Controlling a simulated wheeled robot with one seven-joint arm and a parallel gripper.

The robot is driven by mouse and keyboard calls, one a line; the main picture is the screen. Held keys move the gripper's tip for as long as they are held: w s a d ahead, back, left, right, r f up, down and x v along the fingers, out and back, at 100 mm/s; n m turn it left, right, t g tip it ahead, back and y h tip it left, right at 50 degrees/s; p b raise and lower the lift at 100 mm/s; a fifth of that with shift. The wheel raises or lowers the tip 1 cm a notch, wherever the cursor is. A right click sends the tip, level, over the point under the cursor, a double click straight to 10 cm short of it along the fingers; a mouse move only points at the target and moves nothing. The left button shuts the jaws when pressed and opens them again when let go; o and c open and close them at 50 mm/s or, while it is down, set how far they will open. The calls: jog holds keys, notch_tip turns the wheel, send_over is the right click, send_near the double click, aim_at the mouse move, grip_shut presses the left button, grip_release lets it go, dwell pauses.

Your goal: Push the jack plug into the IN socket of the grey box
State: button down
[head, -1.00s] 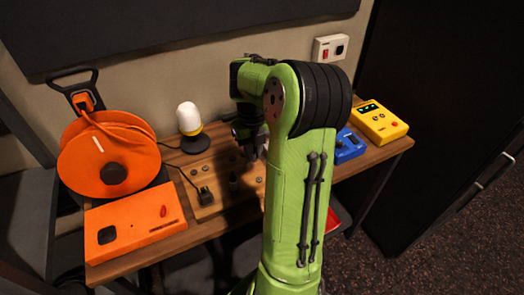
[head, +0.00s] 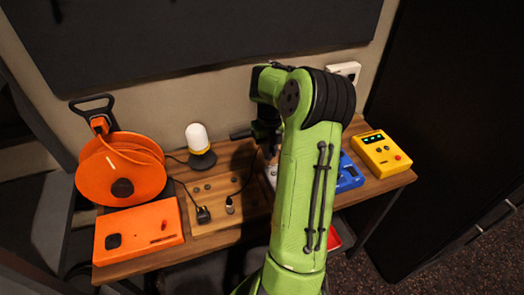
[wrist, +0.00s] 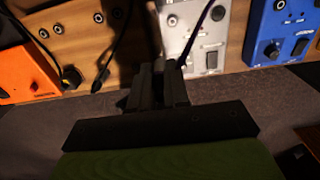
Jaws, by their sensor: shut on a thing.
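My gripper (wrist: 160,68) is shut at the front edge of the grey box (wrist: 196,24) in the wrist view. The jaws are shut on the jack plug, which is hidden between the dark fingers. A thin dark cable (wrist: 201,30) rises from beside the right finger across the box. The box shows round sockets, a knob and a black switch; I cannot read which socket is IN. I cannot tell whether the plug touches the box.
A wooden board (head: 215,188) with several round holes lies left of the grey box. Around stand a lamp (head: 198,140), cable reel (head: 118,165), orange panel (head: 140,235), blue box (head: 348,178) and yellow box (head: 382,155).

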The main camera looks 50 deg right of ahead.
jog(key=d+f+b, duration=0.1)
jog(key=f+b, duration=0.1)
jog(key=d+f+b, duration=0.1)
jog(key=f+b, duration=0.1)
jog(key=f, duration=0.1)
jog(key=d+f+b, duration=0.1)
jog(key=f+b, duration=0.1)
jog(key=shift+w+d+f, duration=0.15)
jog(key=shift+w+d, duration=0.05)
jog(key=shift+w, duration=0.1)
jog(key=shift+f+b, duration=0.3)
jog(key=shift+f+b, duration=0.6)
jog(key=shift+b, duration=0.1)
jog(key=shift+b, duration=0.55)
dwell(1.6)
jog(key=shift+f, duration=0.2)
jog(key=c, duration=1)
grip_release()
